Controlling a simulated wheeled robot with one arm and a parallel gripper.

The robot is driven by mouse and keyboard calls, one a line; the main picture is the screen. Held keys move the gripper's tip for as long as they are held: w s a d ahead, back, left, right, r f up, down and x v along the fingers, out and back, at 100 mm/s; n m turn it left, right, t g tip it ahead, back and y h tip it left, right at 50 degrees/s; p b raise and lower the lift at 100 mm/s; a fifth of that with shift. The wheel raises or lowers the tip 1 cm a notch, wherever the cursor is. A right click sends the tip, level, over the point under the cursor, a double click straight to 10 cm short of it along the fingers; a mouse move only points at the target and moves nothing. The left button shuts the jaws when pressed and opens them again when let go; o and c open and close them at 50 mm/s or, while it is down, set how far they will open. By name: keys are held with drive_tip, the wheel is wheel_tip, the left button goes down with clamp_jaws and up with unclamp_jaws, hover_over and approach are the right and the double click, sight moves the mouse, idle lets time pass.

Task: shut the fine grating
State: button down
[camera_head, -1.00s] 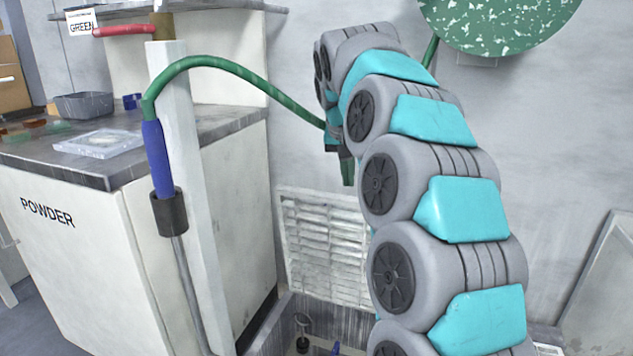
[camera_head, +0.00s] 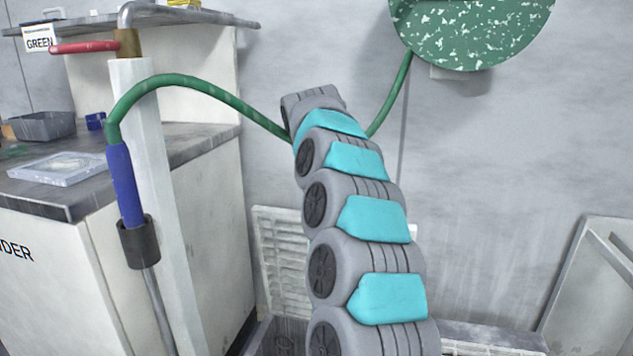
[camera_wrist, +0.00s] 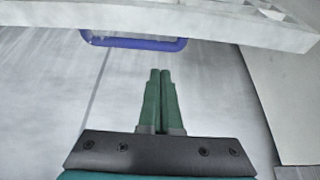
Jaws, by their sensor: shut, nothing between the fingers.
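The white slatted grating (camera_head: 284,262) stands raised against the wall behind my arm in the head view, and my arm hides much of it. In the wrist view the edge of a white slatted panel (camera_wrist: 225,27), which looks like the grating, runs across the top. A blue handle (camera_wrist: 135,43) hangs below that edge. My gripper (camera_wrist: 160,75) is shut and empty, its green fingers together and pointing toward the panel edge, a little below and right of the handle. I see no contact. In the head view my gripper is hidden behind my arm.
A green hose (camera_head: 205,84) arches from a white post (camera_head: 160,190) behind my arm. A cabinet with a dark worktop (camera_head: 190,143) stands left. A speckled green disc (camera_head: 470,30) is on the wall above. A grey panel (camera_head: 595,285) leans at right.

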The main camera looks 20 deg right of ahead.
drive_tip(key=shift+s+a+f, duration=0.4)
drive_tip(key=shift+s+a, duration=0.1)
drive_tip(key=shift+s, duration=0.25)
drive_tip(key=shift+s+a+f, duration=0.35)
drive_tip(key=shift+s+a, duration=0.15)
drive_tip(key=shift+s, duration=0.2)
